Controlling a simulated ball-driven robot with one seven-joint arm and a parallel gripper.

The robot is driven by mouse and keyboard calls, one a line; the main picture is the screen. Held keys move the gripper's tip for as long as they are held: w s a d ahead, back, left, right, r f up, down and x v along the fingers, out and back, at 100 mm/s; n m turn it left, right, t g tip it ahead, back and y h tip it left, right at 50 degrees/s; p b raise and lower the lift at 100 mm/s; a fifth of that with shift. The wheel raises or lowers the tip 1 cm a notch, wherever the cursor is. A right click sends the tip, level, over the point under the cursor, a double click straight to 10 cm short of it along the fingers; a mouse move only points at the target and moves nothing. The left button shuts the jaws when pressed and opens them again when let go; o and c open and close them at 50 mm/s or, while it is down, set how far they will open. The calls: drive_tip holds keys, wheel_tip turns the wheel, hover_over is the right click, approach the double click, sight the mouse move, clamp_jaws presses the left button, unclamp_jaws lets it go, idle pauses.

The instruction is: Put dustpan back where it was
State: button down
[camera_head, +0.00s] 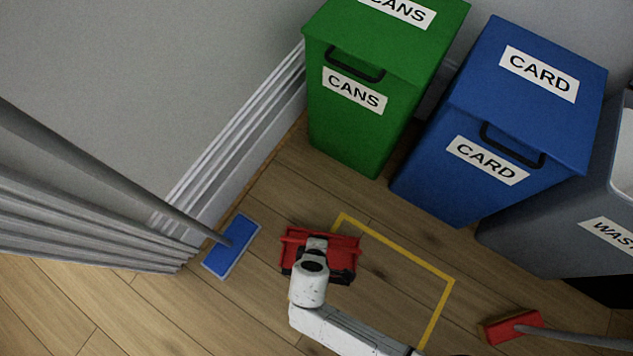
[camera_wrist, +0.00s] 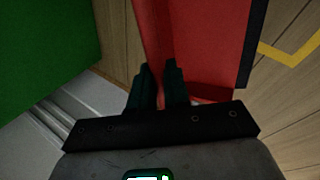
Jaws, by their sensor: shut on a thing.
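The red dustpan (camera_head: 345,262) is by the upper left corner of a yellow outlined square (camera_head: 400,248) on the wooden floor. It overlaps that corner in the head view, with part of it left of the outline. I cannot tell its height above the floor. My gripper (camera_wrist: 160,75) is shut on the dustpan, which fills the upper middle of the wrist view (camera_wrist: 210,45). In the head view my white wrist covers the fingers and the middle of the dustpan.
A green CANS bin (camera_head: 345,125), a blue CARD bin (camera_head: 440,180) and a grey WASTE bin (camera_head: 540,240) stand behind. A blue mop head (camera_head: 232,247) lies to the left. A red broom head (camera_head: 513,327) lies at lower right. The square's inside looks clear.

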drive_tip(key=shift+w+a+f+b, duration=0.15)
drive_tip(key=shift+w+f+b, duration=0.25)
drive_tip(key=shift+w+f, duration=0.3)
drive_tip(key=shift+f+b, duration=0.95)
drive_tip(key=shift+f, duration=0.7)
drive_tip(key=c, duration=1.1)
unclamp_jaws()
drive_tip(key=shift+f, duration=0.1)
drive_tip(key=shift+s+a+r+p, duration=0.1)
drive_tip(key=shift+r+p, duration=0.2)
drive_tip(key=shift+r, duration=0.2)
drive_tip(key=p+v, duration=0.6)
drive_tip(key=v, duration=0.5)
